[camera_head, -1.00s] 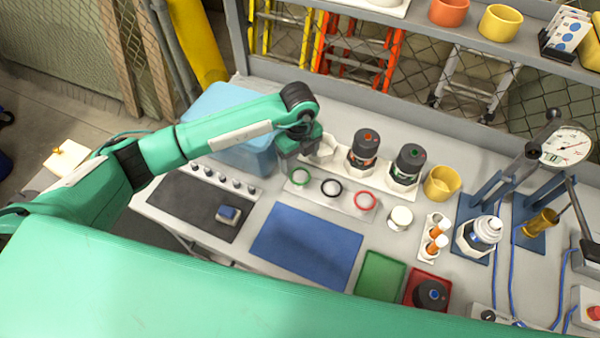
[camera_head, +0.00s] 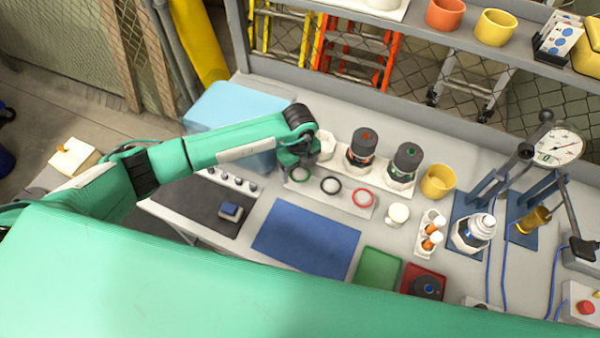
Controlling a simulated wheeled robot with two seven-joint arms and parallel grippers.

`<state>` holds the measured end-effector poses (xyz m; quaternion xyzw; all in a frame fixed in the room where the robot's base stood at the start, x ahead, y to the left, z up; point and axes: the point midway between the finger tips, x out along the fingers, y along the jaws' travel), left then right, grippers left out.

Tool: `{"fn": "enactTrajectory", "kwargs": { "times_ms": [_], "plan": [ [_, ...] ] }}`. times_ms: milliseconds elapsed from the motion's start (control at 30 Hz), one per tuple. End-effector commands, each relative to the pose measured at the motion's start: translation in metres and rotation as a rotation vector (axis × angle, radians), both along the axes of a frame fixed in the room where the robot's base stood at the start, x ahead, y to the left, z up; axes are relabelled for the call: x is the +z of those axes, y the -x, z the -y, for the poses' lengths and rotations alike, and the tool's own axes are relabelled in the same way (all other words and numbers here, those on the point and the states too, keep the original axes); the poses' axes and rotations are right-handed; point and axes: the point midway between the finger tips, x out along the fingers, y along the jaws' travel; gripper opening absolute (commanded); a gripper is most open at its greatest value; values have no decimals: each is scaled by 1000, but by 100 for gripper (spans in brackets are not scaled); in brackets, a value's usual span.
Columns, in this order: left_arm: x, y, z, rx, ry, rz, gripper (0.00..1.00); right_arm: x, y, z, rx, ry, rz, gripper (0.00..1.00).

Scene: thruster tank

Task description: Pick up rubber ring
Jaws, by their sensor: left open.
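Three rubber rings lie in a row on a pale tray (camera_head: 345,198): a green ring (camera_head: 300,174) at the left, a black ring (camera_head: 330,185) in the middle and a red ring (camera_head: 363,198) at the right. My left gripper (camera_head: 297,172) points down over the green ring and partly covers it. Its jaws are open, and I cannot tell whether the fingers touch the ring. My right gripper is not in view.
Two dark-capped bottles (camera_head: 362,149) stand behind the tray, with a yellow cup (camera_head: 437,181) to their right. A light-blue bin (camera_head: 230,115) is behind my left arm. A blue mat (camera_head: 306,238) lies clear in front.

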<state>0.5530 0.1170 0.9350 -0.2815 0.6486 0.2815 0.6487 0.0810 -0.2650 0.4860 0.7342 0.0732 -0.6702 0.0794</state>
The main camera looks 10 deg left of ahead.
Motion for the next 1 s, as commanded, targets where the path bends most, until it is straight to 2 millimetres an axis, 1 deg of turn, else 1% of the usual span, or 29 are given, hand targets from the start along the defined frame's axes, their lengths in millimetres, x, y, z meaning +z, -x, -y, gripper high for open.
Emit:
{"fn": "enactTrajectory", "kwargs": {
  "times_ms": [133,433,467,500,567,600,667,700,1000],
  "plan": [
    [-3,0,0,0,0,0,77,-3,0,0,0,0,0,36],
    [-3,0,0,0,0,0,77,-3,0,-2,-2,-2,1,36],
    [-3,0,0,0,0,0,74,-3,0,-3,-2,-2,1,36],
    [-3,0,0,0,0,0,66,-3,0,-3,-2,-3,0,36],
    [-3,0,0,0,0,0,54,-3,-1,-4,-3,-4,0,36],
    [-3,0,0,0,0,0,46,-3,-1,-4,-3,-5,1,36],
    [-3,0,0,0,0,0,34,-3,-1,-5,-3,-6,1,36],
    [-3,0,0,0,0,0,30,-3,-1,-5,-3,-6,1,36],
    [-1,0,0,0,0,0,30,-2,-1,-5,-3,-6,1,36]
  ]
}}
